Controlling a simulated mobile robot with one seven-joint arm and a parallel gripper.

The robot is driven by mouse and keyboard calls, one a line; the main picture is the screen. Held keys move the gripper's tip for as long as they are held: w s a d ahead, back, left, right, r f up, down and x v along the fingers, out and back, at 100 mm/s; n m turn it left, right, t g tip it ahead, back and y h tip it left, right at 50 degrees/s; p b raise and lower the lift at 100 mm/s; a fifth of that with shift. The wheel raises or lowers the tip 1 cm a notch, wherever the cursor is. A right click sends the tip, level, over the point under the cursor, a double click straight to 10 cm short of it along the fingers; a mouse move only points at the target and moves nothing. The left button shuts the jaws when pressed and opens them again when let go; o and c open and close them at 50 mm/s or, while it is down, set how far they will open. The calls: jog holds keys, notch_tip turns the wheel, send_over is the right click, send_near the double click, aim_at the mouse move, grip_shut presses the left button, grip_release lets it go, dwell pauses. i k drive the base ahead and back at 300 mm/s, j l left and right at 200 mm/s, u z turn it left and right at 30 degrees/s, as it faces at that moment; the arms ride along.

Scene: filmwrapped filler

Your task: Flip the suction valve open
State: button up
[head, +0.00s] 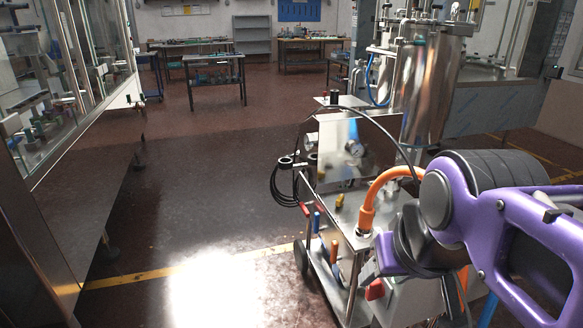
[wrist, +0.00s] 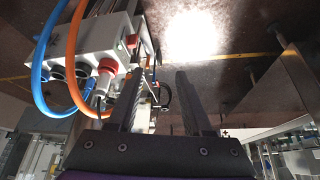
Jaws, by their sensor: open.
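My gripper (wrist: 159,74) is open, its two dark fingers apart with nothing held between them. In the head view my purple arm reaches in from the right over the steel filler cart (head: 345,208), and the fingers are mostly hidden behind the wrist. Small valve-like handles in red (head: 305,209), blue (head: 317,222) and orange (head: 334,250) stand along the cart's left side. I cannot tell which part is the suction valve, or its position. In the wrist view a red round fitting (wrist: 107,67) on a white box lies left of the fingers.
A thick orange hose (head: 383,184) rises from the cart beside my arm. Orange and blue (wrist: 40,60) hoses loop near the left finger. Steel tanks (head: 432,85) stand behind. A glass-sided machine (head: 75,150) is at left; open floor (head: 215,180) lies between.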

aim_at(317, 228)
jog(key=i+j, duration=0.15)
jog(key=j, duration=0.25)
jog(key=i+j, duration=0.15)
jog(key=j, duration=0.25)
jog(key=i+j+z, duration=0.1)
jog(key=j, duration=0.25)
jog(key=i+j, duration=0.7)
jog(key=i+j+z, duration=0.15)
jog(key=i, duration=0.8)
jog(key=i+j+z, duration=0.3)
jog(key=k+l+u, duration=0.3)
